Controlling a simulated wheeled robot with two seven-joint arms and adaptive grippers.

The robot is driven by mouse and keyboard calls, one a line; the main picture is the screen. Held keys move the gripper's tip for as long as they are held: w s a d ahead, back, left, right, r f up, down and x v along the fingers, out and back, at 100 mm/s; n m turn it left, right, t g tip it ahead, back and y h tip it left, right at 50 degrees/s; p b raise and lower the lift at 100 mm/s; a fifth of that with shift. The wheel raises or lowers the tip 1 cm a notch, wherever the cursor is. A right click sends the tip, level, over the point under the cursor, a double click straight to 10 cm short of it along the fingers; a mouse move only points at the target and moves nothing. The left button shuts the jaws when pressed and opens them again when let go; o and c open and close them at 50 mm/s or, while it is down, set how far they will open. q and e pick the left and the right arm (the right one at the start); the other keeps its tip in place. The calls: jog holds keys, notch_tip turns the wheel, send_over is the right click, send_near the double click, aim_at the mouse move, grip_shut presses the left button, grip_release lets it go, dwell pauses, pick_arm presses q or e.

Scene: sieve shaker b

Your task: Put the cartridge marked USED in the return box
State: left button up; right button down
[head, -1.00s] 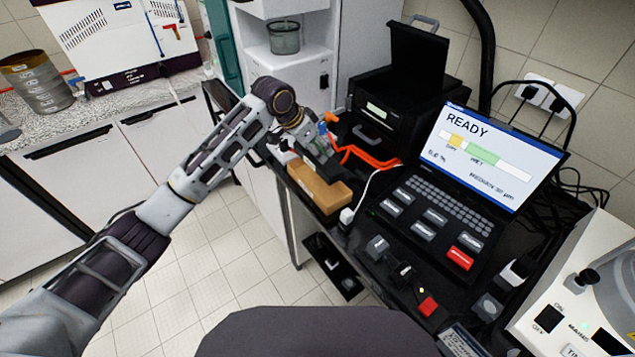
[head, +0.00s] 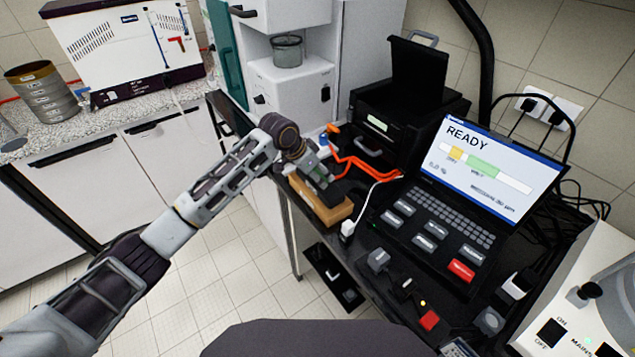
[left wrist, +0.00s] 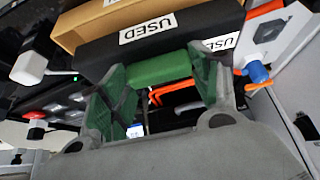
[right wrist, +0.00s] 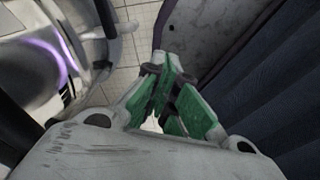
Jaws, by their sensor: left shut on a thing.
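The black cartridge (left wrist: 190,36) bears white USED labels in the left wrist view. My left gripper (left wrist: 163,75) is shut on its green grip (left wrist: 160,68). In the head view my left gripper (head: 318,172) is low over the open tan box (head: 322,208) at the table's left end. The box also shows right behind the cartridge in the left wrist view (left wrist: 85,28). The cartridge is mostly hidden in the head view, and I cannot tell whether it is inside the box or just above it. My right gripper (right wrist: 172,75) is shut and empty, away from the table.
A laptop (head: 490,170) reading READY, a black printer-like machine (head: 405,110) and orange cables (head: 360,162) lie right of the box. A white plug (head: 347,229) sits by its right corner. Floor is free left of the table.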

pick_arm(q)
jog(key=shift+f, duration=2.15)
jog(key=o, duration=1.8)
jog(key=shift+f, duration=0.1)
jog(key=shift+c, duration=0.2)
jog(key=v, duration=1.2)
